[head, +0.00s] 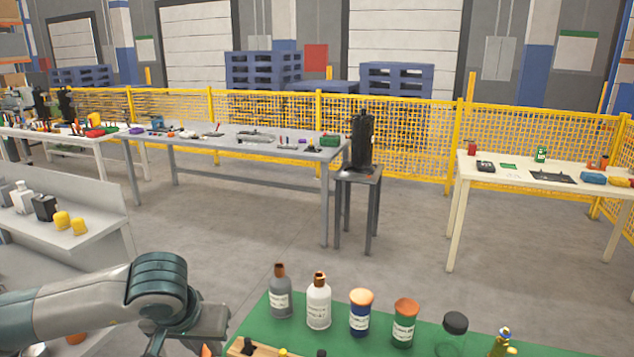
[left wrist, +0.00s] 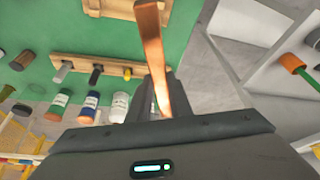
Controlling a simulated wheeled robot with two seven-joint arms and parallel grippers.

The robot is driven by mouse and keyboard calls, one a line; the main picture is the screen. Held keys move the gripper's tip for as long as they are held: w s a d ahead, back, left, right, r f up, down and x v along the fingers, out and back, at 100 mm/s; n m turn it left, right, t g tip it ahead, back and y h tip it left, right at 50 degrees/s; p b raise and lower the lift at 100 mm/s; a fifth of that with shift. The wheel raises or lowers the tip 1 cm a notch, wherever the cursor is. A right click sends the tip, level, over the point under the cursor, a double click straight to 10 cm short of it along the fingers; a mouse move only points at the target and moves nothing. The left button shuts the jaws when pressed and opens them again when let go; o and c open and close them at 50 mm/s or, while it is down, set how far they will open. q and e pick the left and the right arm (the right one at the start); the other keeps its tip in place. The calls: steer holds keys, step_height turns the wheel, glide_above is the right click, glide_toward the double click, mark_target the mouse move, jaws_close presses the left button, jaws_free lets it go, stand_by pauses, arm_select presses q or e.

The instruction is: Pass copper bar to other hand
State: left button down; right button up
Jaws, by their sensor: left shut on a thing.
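The copper bar (left wrist: 153,50) is a long, flat, shiny orange-brown strip in the left wrist view. It runs from the top edge down between the fingers of my left gripper (left wrist: 155,98), which is shut on it. In the head view my left gripper (head: 192,335) is at the bottom, left of the green table top (head: 251,325). A small orange bit, likely the bar, shows there at the bottom edge; the rest is cut off. My right gripper is in neither view.
On the green table stand a grey bottle (head: 280,292), a white bottle (head: 318,302), a blue jar (head: 360,312), a green jar (head: 404,323) and a dark-lidded jar (head: 453,333). A wooden rack (left wrist: 127,70) lies close to the bar in the wrist view. Open floor lies beyond.

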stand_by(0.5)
arm_select(q)
steer(key=shift+d+r, duration=0.25)
steer(key=shift+d, duration=0.25)
steer(key=d+r+m+h, duration=0.1)
steer(key=d+r+m, duration=0.2)
steer(key=d, duration=0.5)
steer(key=d+r+m+h, duration=0.2)
steer(key=d+m, duration=0.3)
steer(key=d, duration=0.3)
steer(key=shift+d+r+g, duration=0.15)
steer(key=shift+r+g, duration=0.25)
steer(key=shift+r, duration=0.2)
steer(key=shift+s, duration=0.15)
